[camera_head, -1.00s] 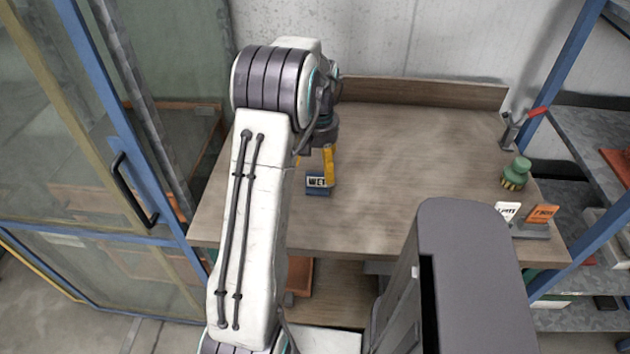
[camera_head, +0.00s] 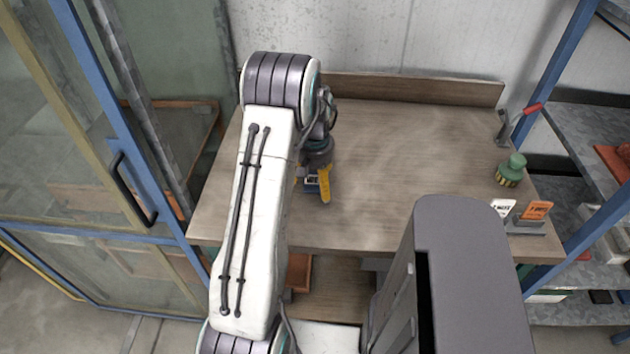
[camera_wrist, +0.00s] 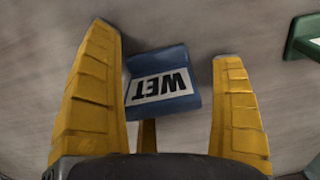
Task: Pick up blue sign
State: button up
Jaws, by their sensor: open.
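The blue sign (camera_wrist: 176,61) has a white panel reading "WET", upside down in the wrist view. It stands on the wooden table and shows small in the head view (camera_head: 309,184), partly hidden by my gripper. My gripper (camera_wrist: 173,75) is open, with its two yellow fingers on either side of the sign. The left finger is close to the sign's left edge; I cannot tell whether they touch. A gap shows between the sign and the right finger. In the head view my gripper (camera_head: 312,192) points down at the sign.
The table (camera_head: 400,150) is mostly bare to the right. A red-handled clamp (camera_head: 512,125) is at the back right. A glass-panelled door stands left.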

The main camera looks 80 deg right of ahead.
grip_shut()
dwell(0.8)
